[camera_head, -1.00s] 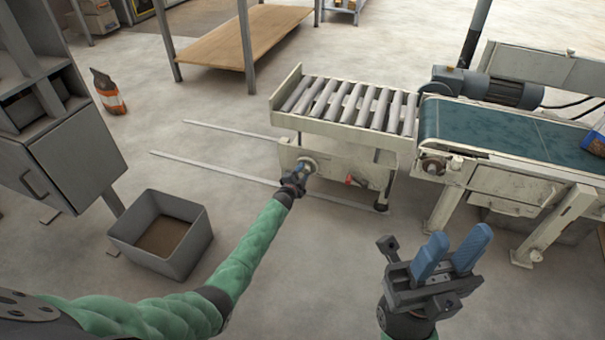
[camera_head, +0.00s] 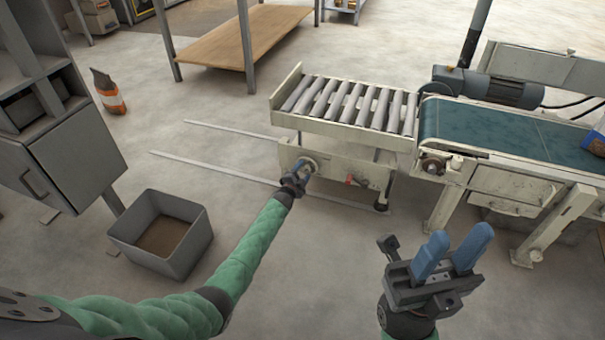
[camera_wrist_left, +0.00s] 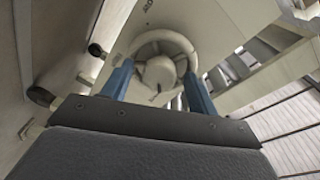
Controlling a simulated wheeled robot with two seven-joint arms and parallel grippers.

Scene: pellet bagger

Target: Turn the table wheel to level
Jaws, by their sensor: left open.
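The table wheel is a pale round handwheel (camera_head: 309,164) on the front left of the roller table (camera_head: 332,152). In the left wrist view the wheel (camera_wrist_left: 158,42) shows its rim and a round hub, close ahead. My left gripper (camera_head: 300,172) is at the wheel; its blue fingers (camera_wrist_left: 158,90) are open, one on each side of the hub. I cannot tell whether they touch the rim. The gripper partly hides the wheel in the head view. My right gripper (camera_head: 452,252) is open and empty, away from the table at the lower right.
A conveyor with a blue-green belt (camera_head: 500,130) adjoins the roller table on the right. A red-tipped part (camera_head: 350,180) is on the table's front. A grey bin (camera_head: 203,240) stands left of my left arm. Floor rails (camera_head: 215,169) run left of the table.

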